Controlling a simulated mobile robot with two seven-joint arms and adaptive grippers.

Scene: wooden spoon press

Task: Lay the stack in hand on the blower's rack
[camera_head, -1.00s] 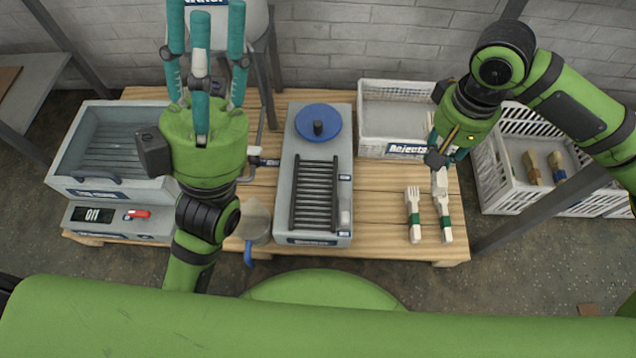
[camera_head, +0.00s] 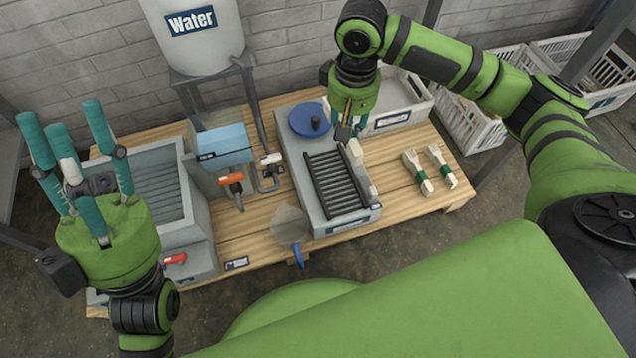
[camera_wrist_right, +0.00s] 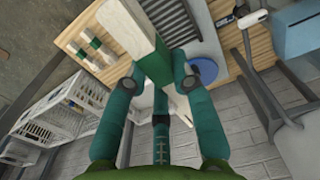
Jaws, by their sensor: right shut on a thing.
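My right gripper (camera_head: 347,135) is shut on a pale wooden stack (camera_head: 355,158) beside the right edge of the blower. In the right wrist view, the stack (camera_wrist_right: 128,22) has a green band and sticks out past the teal fingers (camera_wrist_right: 155,95). The blower (camera_head: 287,140) is a grey box with a blue round disc (camera_head: 308,119). Its rack (camera_head: 335,185) of dark bars is bare. In the head view, the fingers hide part of the stack, and I cannot tell whether it touches the blower. My left gripper (camera_head: 78,165) is open and empty, fingers up, at the far left.
Two green-banded wooden bundles (camera_head: 418,172) (camera_head: 441,166) lie on the table right of the blower. A white crate (camera_head: 400,116) stands behind them. A water tank (camera_head: 195,30) stands behind.

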